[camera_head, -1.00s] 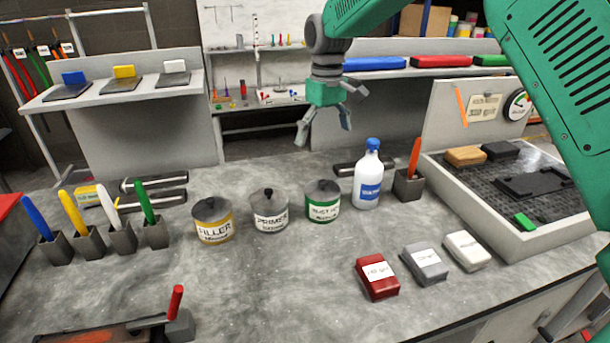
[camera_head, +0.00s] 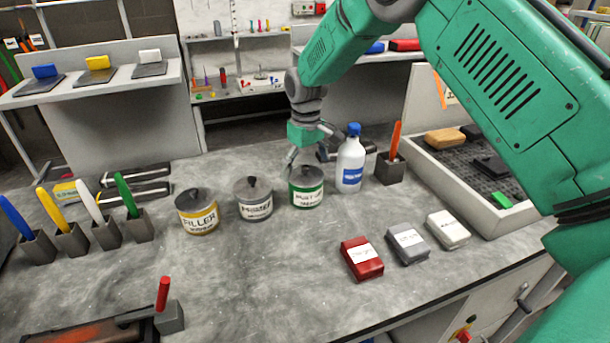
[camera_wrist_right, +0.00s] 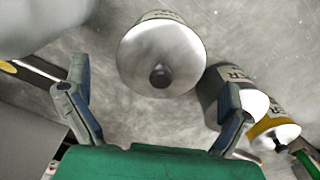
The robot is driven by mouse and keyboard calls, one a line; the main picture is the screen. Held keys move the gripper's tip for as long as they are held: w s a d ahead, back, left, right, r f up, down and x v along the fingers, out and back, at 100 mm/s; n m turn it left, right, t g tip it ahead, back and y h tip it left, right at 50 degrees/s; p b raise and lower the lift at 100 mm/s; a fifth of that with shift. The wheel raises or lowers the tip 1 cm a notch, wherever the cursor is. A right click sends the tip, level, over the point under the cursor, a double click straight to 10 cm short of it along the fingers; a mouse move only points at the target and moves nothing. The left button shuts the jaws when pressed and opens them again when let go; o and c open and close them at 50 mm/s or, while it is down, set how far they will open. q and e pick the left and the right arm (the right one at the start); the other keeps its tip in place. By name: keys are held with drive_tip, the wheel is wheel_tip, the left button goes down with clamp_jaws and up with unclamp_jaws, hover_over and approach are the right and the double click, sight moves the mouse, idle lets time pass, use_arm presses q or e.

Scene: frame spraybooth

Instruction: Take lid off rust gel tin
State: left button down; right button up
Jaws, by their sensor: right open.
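The rust gel tin (camera_head: 306,197) has a green band and white label and stands upright on the bench, right of the primer tin. My right gripper (camera_head: 312,150) is just above the tin, open and empty. In the wrist view its fingers (camera_wrist_right: 155,85) are spread wide, with the knob lying between their lines and no contact visible. My left gripper is not in view.
The primer tin (camera_head: 254,203) and filler tin (camera_head: 197,215) stand to the left. A white bottle with a blue cap (camera_head: 350,168) stands close on the right, beside a holder with an orange tool (camera_head: 395,140). Red, grey and white blocks lie in front. The bench's middle front is clear.

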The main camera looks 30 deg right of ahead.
drive_tip(key=shift+f, duration=0.65)
drive_tip(key=shift+s+a+r, duration=0.1)
drive_tip(key=shift+s, duration=0.05)
clamp_jaws()
drive_tip(key=shift+s, duration=0.1)
